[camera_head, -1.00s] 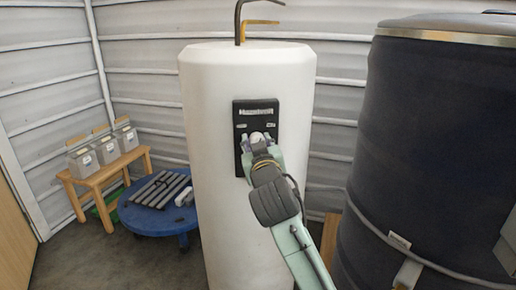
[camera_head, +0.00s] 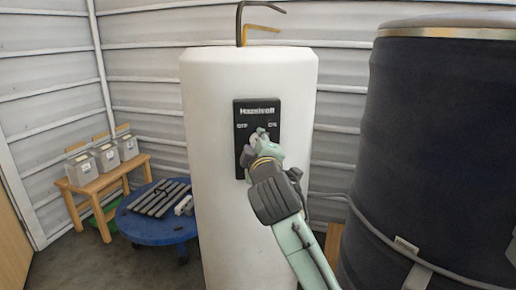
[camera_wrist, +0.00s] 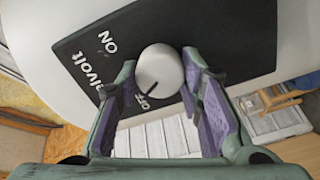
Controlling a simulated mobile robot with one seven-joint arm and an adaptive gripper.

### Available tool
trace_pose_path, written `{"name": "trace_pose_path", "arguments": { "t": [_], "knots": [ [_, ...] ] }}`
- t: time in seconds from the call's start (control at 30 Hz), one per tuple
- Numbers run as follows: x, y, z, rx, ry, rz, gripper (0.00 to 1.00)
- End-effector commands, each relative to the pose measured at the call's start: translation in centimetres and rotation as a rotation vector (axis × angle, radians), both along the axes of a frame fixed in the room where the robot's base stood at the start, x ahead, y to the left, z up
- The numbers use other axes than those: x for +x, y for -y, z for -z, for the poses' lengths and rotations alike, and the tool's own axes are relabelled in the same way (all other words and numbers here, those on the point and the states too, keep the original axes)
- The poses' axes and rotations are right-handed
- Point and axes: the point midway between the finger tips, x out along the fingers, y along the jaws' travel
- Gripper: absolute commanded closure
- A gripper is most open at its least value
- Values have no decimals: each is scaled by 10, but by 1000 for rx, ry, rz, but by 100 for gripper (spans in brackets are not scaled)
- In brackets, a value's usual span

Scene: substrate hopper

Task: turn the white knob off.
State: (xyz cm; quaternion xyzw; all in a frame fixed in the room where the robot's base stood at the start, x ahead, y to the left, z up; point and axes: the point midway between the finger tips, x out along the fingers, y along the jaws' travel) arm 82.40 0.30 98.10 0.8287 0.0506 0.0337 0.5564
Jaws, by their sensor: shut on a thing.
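The round white knob (camera_wrist: 160,72) sits on a black panel (camera_wrist: 255,45) lettered ON and OFF. The dark line on the knob points towards the OFF lettering in the wrist view. In the head view the panel (camera_head: 243,108) is on the front of a tall white tank (camera_head: 215,190), with OFF on the left and ON on the right. My gripper (camera_wrist: 161,66) has one purple-padded finger on each side of the knob and is shut on it. In the head view my gripper (camera_head: 262,138) is at the panel and hides most of the knob.
A large dark drum (camera_head: 425,150) stands close on the right of my arm. A blue round stand (camera_head: 150,230) with dark bars is at the left. A wooden bench (camera_head: 95,185) holds grey bins (camera_head: 107,157). Bent pipes (camera_head: 245,22) rise above the tank.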

Motion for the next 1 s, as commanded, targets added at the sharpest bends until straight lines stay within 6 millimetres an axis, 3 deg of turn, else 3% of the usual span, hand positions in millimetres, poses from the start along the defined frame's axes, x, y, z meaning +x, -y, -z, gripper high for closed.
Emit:
{"name": "trace_pose_path", "arguments": {
  "t": [0.4, 1.0],
  "knots": [
    [0, -1, 0, -238, 33, -1, 94],
    [0, -1, 0, -290, 39, -2, 94]
  ]
}}
